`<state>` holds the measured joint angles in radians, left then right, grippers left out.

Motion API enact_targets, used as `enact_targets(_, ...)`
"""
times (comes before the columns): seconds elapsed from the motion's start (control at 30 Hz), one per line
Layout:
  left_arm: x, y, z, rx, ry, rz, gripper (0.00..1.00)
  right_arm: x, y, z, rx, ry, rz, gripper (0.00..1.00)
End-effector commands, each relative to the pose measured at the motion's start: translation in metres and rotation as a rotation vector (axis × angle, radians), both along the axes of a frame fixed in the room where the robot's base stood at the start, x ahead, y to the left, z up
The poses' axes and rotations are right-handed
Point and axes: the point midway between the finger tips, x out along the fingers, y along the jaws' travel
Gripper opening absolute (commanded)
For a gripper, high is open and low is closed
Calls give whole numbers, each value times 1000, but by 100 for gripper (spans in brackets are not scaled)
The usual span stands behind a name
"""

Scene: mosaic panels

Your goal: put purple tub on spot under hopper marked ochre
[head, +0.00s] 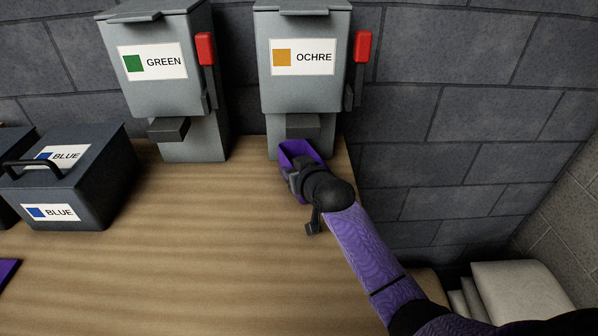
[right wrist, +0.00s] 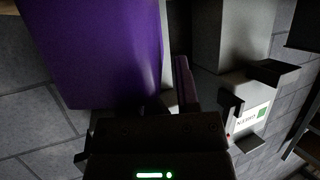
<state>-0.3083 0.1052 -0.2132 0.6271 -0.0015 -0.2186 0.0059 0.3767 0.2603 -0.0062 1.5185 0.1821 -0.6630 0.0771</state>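The purple tub (head: 294,148) is upright or nearly so at the foot of the grey hopper labelled OCHRE (head: 300,82), just below its spout (head: 303,125). My right gripper (head: 296,178) is at the tub's near side and appears shut on its wall. In the right wrist view the tub (right wrist: 100,50) fills the upper left, with one finger (right wrist: 185,82) close along its side; the other finger is hidden. The spot under the spout is hidden by the tub and gripper. I cannot tell whether the tub touches the table.
A hopper labelled GREEN (head: 160,85) stands to the left. A dark box labelled BLUE (head: 85,185) with a handle sits at the left of the wooden table (head: 210,270). A flat purple thing (head: 6,270) shows at the left edge. The table's right edge is close beside the ochre hopper.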

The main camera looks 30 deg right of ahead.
Motion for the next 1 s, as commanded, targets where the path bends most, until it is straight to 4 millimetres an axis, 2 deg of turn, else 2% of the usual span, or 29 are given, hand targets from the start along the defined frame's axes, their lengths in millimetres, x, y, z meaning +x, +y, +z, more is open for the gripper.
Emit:
enact_targets(0.17, 3, 0, 17, 1, -6, -2, 59, -24, 2, 15, 0, -2, 1, 39)
enact_targets(0.4, 6, 1, 39, 3, -13, -3, 59, -76, 4, 36, -1, -1, 0, 39)
enact_targets(0.53, 7, 0, 45, 3, -15, -2, 59, -97, 6, 44, 0, -1, 0, 39)
enact_targets(0.7, 7, -1, 48, 2, -15, 0, 59, -110, 6, 47, 0, -1, -1, 39)
enact_targets(1.0, 7, -2, 47, 0, -13, 1, 59, -111, 6, 47, 0, -1, 0, 39)
